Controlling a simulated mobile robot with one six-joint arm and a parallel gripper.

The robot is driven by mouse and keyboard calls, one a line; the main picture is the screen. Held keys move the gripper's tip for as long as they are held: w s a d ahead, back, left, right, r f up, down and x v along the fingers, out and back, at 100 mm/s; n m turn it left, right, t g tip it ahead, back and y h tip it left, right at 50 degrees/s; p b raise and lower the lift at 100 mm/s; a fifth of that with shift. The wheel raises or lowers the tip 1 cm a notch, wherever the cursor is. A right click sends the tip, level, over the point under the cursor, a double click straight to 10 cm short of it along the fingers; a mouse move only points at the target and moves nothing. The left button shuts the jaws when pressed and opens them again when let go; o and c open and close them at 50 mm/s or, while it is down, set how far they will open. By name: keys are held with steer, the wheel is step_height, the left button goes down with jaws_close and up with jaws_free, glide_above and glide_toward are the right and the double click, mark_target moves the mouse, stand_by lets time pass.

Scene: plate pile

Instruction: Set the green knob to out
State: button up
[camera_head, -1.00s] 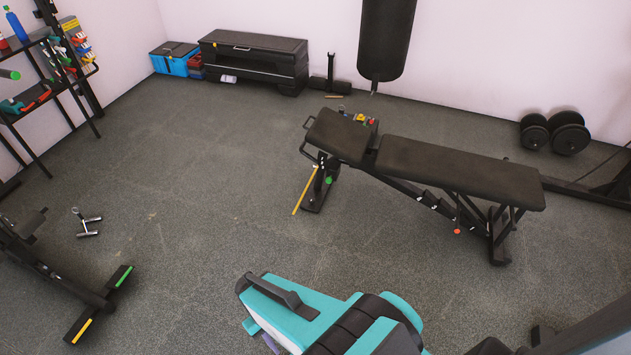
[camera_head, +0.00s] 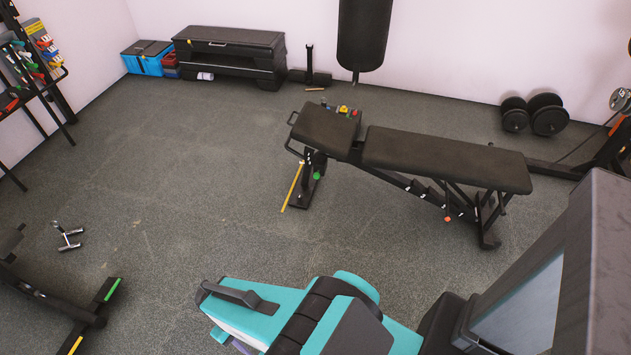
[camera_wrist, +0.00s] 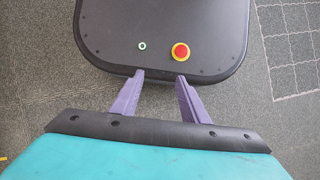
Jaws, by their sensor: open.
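The green knob (camera_head: 316,176) is a small round green spot low under the head end of the black weight bench (camera_head: 440,162) in the head view. It is too small to tell whether it is in or out. My gripper (camera_wrist: 160,77) shows in the wrist view with its two purple fingers apart and nothing between them. It is over my own base, far from the bench and the knob. In the head view the fingers are mostly hidden by my teal arm.
A yellow strip (camera_head: 292,187) slants beside the green knob. A black frame (camera_head: 60,305) and a small metal handle (camera_head: 68,236) are on the left floor. Open floor lies before the bench.

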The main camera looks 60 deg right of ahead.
steer(key=w+d+f+m+t+y+b, duration=0.1)
steer(key=w+d+f+t+b, duration=0.25)
steer(key=w+f, duration=0.4)
steer(key=w+d+f+m+t+b, duration=0.1)
steer(key=w+d+f+t+b, duration=0.3)
steer(key=w, duration=0.7)
steer(key=w+d+f+m+t+h+b, duration=0.25)
steer(key=w+d+b, duration=0.25)
steer(key=w+d, duration=0.3)
steer(key=w+d+f+m+t+h+b, duration=0.1)
steer(key=w+d+f+m+t+b, duration=0.2)
steer(key=w+d, duration=0.5)
steer(key=d+r+m+t+h+b, duration=0.25)
steer(key=d+h+b, duration=0.5)
steer(key=d, duration=1.45)
steer(key=s+d+r+m+g+h+b, duration=0.1)
steer(key=s+d+m+g+h+b, duration=0.1)
steer(key=s+d, duration=0.3)
steer(key=s+d+r+m+g+h+b, duration=0.1)
steer(key=s+d+m+g+h+b, duration=0.2)
steer(key=d, duration=1.1)
steer(key=s+m+h+b, duration=0.1)
steer(key=s+h, duration=0.1)
steer(key=s, duration=0.1)
steer(key=shift+r+m, duration=0.3)
